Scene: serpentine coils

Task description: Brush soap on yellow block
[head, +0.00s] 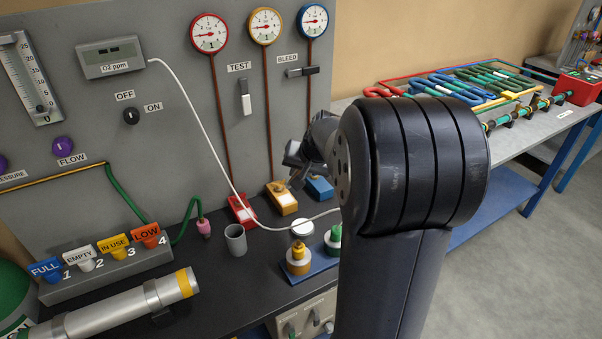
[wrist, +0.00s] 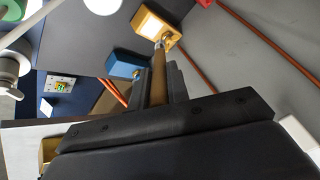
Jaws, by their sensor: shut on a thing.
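The yellow block (head: 282,198) sits at the foot of the panel under the yellow gauge, between the red block (head: 242,210) and the blue block (head: 319,188). In the wrist view the yellow block (wrist: 153,24) is straight ahead, with a pale label and a brass fitting (wrist: 172,38). My gripper (wrist: 161,78) is shut on a brush (wrist: 159,72) with a brown handle. The brush's far end overlaps the yellow block's lower edge near the fitting; I cannot tell whether it touches. In the head view my gripper (head: 297,160) is above the yellow block, partly hidden by my arm.
A white round lid (head: 302,228) and a grey cup (head: 236,240) stand close by. A white hose (head: 205,125) crosses the panel's front and the bench. The blue block (wrist: 125,63) is beside the brush.

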